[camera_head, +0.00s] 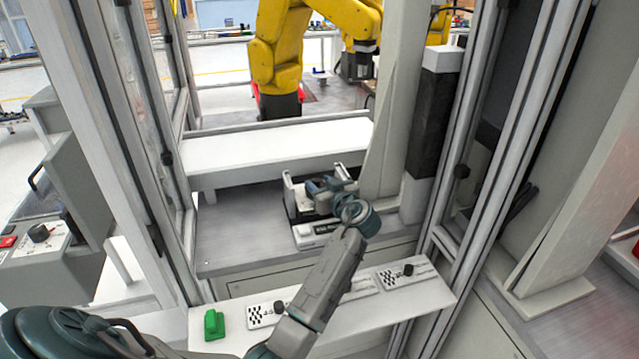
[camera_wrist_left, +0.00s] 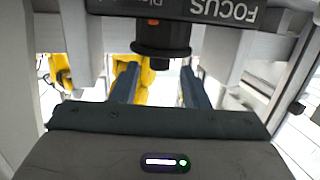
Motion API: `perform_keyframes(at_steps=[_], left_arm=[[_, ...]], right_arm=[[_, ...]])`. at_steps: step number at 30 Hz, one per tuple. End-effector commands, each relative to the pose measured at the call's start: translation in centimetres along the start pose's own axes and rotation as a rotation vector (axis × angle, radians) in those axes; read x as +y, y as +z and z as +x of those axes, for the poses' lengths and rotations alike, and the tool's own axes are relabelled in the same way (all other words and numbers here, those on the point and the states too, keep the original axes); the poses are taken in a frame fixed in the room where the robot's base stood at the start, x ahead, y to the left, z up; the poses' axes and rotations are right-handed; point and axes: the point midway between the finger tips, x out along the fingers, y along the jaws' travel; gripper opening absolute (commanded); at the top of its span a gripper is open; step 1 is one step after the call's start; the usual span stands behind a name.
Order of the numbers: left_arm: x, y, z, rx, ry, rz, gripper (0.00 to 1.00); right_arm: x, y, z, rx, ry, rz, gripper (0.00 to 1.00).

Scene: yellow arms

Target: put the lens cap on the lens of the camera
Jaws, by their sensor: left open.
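My left gripper (camera_head: 322,186) is over a small black and white fixture (camera_head: 318,229) on the grey work surface. In the left wrist view, its two dark fingers (camera_wrist_left: 160,87) are spread with nothing seen between their tips. A black cylindrical part (camera_wrist_left: 161,40) with an orange mark, apparently the camera's lens, shows just above the gap between the fingers, under a dark body (camera_wrist_left: 225,12) marked FOCUS. I cannot tell whether the fingers touch it. I cannot make out the lens cap for sure. My right gripper is not in view.
The front shelf (camera_head: 437,291) holds a green block (camera_head: 214,325) and checker-patterned plates with black knobs (camera_head: 408,269). A white beam (camera_head: 270,149) crosses behind the fixture. Metal posts (camera_head: 527,120) stand at both sides. A yellow robot arm (camera_head: 277,62) is beyond.

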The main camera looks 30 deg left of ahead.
Motion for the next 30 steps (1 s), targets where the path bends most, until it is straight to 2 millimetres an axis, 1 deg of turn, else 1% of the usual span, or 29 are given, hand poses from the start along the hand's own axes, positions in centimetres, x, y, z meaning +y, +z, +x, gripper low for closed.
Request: perform_keyframes(at_steps=[1, 9, 12, 15, 21, 30], left_arm=[[0.1, 0.3, -1.1, -0.005, 0.002, -0.003, 0.41], [0.1, 0.3, -7.2, -0.005, 0.001, -0.004, 0.41], [0.1, 0.3, -8.8, -0.004, 0.001, -0.004, 0.41], [0.1, 0.2, -9.9, -0.003, 0.001, -0.003, 0.41], [0.0, 0.1, -10.9, -0.001, -0.001, -0.001, 0.41], [0.0, 0.0, -10.9, -0.001, -0.001, -0.001, 0.41]], right_arm=[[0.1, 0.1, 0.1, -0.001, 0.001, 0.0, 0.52], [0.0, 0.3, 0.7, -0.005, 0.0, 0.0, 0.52], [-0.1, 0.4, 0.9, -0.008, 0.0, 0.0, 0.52], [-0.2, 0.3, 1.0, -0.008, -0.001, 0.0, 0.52], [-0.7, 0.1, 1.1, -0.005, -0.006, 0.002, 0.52], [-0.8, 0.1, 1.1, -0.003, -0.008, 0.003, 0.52]])
